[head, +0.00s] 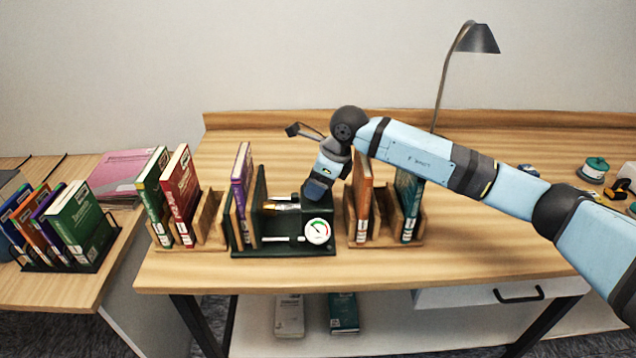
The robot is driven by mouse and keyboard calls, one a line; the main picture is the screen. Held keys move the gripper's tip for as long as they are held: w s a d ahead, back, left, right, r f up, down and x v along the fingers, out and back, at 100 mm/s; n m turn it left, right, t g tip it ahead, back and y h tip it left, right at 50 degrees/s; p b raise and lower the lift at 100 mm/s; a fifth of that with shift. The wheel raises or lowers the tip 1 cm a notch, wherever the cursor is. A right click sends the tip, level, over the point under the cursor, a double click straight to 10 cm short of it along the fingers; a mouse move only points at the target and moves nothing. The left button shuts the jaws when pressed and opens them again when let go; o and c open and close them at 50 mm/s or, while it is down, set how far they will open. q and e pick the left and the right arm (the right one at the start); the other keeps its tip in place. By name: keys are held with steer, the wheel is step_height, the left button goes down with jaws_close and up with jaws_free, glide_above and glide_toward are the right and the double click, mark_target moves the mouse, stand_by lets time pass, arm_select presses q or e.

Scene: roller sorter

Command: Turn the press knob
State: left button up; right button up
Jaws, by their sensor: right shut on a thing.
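The book press (285,249) is a dark green frame standing near the table's front edge. It has a round white gauge (318,232) with a coloured dial on its front and a brass-coloured screw (283,206) in the middle. A purple book (241,178) stands upright at its left side. My right gripper (316,194) reaches down onto the right block of the press, just above the gauge. It is shut on the press knob, which the hand hides from this view. My left gripper is not in view.
Wooden book racks stand close on both sides: green and red books (180,195) at left, orange and teal books (362,195) at right. A desk lamp (478,38) stands behind my right arm. Spools (594,168) lie at far right. The table behind the press is clear.

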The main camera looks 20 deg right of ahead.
steer(key=shift+m, duration=0.4)
steer(key=o, duration=0.9)
steer(key=shift+r, duration=0.1)
steer(key=v, duration=1.3)
steer(key=shift+s+r+b, duration=0.25)
steer(key=shift+r+b, duration=0.05)
steer(key=shift+r, duration=0.05)
steer(key=shift+f, duration=0.1)
